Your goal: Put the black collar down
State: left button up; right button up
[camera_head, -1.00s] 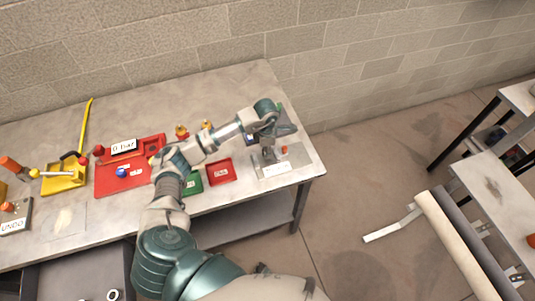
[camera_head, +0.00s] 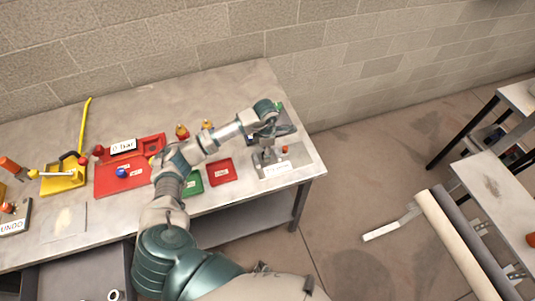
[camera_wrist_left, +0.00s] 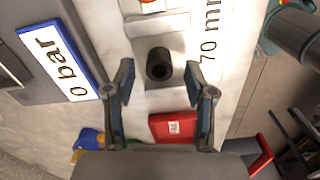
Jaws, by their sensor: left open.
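My left gripper (camera_head: 268,141) is over the grey fixture plate (camera_head: 292,163) at the right end of the workbench. The left wrist view shows the gripper (camera_wrist_left: 158,76) open, with one finger on each side. A black, round, hollow piece, which looks like the black collar (camera_wrist_left: 159,64), shows between and beyond the fingertips, against a grey block (camera_wrist_left: 172,48). The fingers appear apart from it. How it rests on the block is not clear. In the head view the gripper and arm hide the collar. My right gripper is not in view.
A red tray (camera_head: 221,172) and a green tray (camera_head: 193,185) stand left of the fixture. A red board (camera_head: 107,182) and a yellow stand (camera_head: 62,181) are farther left. The "0 bar" sign (camera_wrist_left: 62,62) is near the gripper. The bench's right edge is close.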

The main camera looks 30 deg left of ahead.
pick_arm(q)
notch_tip(320, 180, up, 10)
jog(key=shift+d+f+b, duration=0.2)
jog(key=shift+d+b, duration=0.05)
jog(key=shift+b, duration=0.1)
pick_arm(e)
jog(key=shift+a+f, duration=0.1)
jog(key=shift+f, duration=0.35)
pick_arm(q)
jog(key=shift+a+f, duration=0.1)
jog(key=shift+a, duration=0.2)
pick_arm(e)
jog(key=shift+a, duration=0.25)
pick_arm(q)
jog(key=shift+d, duration=0.1)
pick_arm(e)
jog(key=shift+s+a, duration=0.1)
